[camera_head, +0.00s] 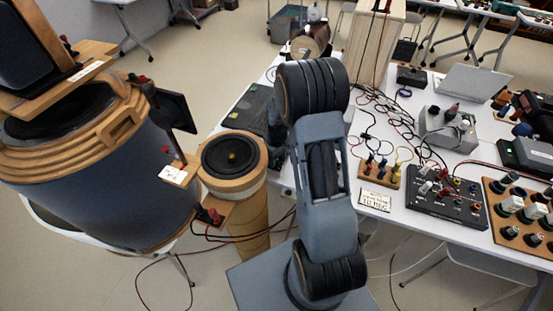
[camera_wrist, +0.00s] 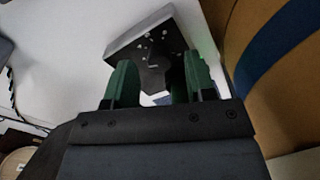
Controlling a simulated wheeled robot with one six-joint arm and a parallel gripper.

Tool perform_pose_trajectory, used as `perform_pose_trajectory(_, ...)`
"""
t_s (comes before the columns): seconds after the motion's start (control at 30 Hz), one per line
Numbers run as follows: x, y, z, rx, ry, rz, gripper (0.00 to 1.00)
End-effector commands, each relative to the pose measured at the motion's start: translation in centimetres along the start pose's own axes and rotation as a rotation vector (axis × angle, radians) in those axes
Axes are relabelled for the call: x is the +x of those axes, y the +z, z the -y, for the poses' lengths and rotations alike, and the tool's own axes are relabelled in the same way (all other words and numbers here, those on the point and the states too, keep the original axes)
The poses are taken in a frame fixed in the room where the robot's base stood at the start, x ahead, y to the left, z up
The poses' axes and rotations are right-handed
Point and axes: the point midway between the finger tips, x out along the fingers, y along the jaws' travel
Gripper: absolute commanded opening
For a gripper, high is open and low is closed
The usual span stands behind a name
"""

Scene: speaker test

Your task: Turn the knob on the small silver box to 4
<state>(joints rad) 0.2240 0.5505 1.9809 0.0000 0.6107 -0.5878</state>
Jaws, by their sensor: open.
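A small silver-grey box (camera_head: 448,130) with dark knobs or terminals on top stands on the right part of the white table in the head view. Its scale marks are too small to read. My gripper (camera_wrist: 158,76) is open in the wrist view, its two green fingers apart with nothing held. A dark-faced box with a lighter edge (camera_wrist: 140,44) lies beyond the fingertips; I cannot tell whether it is the same box. In the head view my arm hides the gripper.
A brown and blue curved body (camera_wrist: 275,70) is close on the right in the wrist view. The white table (camera_head: 405,222) holds a black terminal box (camera_head: 446,196), a laptop (camera_head: 473,83) and tangled cables. Large speaker cylinders stand at the left.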

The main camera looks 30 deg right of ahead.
Motion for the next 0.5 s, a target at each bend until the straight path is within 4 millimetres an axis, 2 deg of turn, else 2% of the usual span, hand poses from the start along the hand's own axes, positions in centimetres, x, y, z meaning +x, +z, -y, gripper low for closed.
perform_pose_trajectory(0.2,1.23,0.04,-0.05,0.002,0.0,0.0,0.5)
perform_pose_trajectory(0.5,1.39,0.03,-0.04,0.001,0.0,0.0,0.5)
